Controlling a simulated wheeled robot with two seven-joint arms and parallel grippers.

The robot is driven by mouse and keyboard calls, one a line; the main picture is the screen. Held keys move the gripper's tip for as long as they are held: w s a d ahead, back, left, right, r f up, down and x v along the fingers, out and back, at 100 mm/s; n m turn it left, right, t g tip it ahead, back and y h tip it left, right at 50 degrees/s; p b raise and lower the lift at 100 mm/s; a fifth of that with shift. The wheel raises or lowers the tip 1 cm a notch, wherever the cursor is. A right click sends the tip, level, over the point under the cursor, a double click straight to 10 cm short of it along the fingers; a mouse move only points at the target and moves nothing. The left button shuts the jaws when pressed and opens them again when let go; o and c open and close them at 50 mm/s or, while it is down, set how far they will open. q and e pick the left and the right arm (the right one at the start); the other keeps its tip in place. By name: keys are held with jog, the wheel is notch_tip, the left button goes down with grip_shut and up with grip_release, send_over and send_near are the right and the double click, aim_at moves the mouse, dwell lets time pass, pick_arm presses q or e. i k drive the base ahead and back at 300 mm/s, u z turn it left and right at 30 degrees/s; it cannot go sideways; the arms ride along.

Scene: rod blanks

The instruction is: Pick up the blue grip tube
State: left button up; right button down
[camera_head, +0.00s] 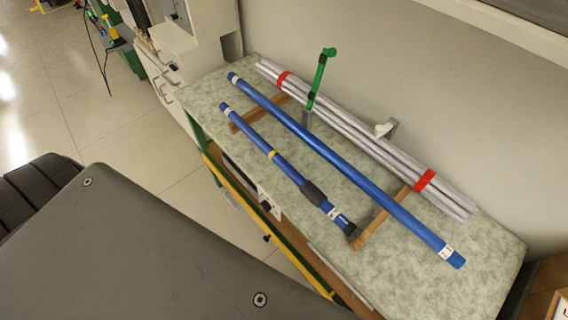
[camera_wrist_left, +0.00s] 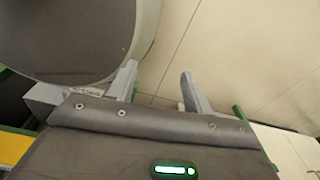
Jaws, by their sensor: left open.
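The blue grip tube (camera_head: 265,145) is the shorter blue tube, with a yellow band, a black grip section and a white label near its lower right end. It lies diagonally on the front part of the speckled green worktop (camera_head: 440,295), across two wooden supports. A longer, plain blue tube (camera_head: 320,148) lies behind it, roughly parallel and apart from it. My left gripper (camera_wrist_left: 158,72) is open in the left wrist view, with nothing between its fingers and floor tiles beyond. The tube is not visible in that view. Neither gripper shows in the head view.
Grey rods bound with red bands (camera_head: 365,138) lie behind the blue tubes, near the wall. A green upright handle (camera_head: 318,78) stands among them. The wooden supports (camera_head: 378,222) lie crosswise under the tubes. A yellow rail (camera_head: 240,195) runs along the front edge.

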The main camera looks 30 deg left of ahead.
aim_at(328, 208)
jog(key=k, duration=1)
jog(key=z, duration=1.35)
jog(key=i, duration=0.75)
jog(key=u, duration=1.3)
